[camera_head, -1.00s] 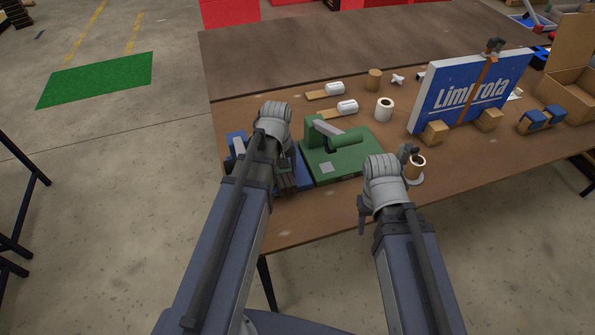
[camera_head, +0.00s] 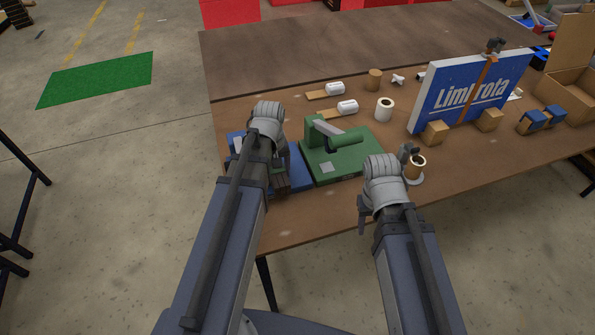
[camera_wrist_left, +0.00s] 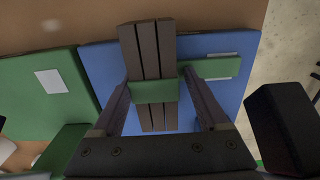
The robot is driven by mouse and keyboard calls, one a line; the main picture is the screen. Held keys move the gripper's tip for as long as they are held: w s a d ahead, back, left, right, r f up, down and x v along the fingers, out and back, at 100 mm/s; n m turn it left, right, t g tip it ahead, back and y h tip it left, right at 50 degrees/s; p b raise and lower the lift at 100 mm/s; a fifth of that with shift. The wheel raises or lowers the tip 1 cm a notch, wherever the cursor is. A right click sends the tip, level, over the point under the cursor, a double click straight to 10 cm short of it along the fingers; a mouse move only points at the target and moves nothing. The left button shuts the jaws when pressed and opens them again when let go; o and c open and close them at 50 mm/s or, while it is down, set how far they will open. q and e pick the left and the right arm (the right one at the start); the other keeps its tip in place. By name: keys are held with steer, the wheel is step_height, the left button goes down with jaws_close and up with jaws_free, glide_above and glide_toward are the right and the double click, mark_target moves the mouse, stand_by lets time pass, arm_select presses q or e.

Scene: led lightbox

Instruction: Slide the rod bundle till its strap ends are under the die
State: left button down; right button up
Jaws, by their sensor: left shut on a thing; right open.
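The rod bundle is several dark rods (camera_wrist_left: 147,45) with a green strap (camera_wrist_left: 153,92) around them. In the left wrist view it lies over a blue base (camera_wrist_left: 105,68). My left gripper (camera_wrist_left: 157,82) is shut on the bundle, one finger on each side at the strap. A flat green strip (camera_wrist_left: 222,67), apparently the strap ends, sticks out to the right beyond the right finger. In the head view my left arm hides most of the bundle and the blue machine (camera_head: 300,178); I cannot make out its die. My right gripper (camera_head: 388,187) is open, right of the green machine.
The green machine (camera_head: 345,160) stands just right of the blue one. A brown cylinder (camera_head: 415,165) stands beside my right gripper. White rolls (camera_head: 347,107) and a blue sign panel (camera_head: 470,90) are farther back. The table's front edge (camera_head: 300,243) is bare.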

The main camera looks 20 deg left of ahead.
arm_select(q)
steer(key=shift+w+a+f, duration=0.2)
steer(key=shift+a, duration=0.05)
steer(key=shift+w, duration=0.15)
steer(key=c, duration=0.5)
jaws_free()
steer(key=o, duration=0.5)
steer(key=shift+w+d, duration=0.1)
steer(key=shift+c, duration=0.2)
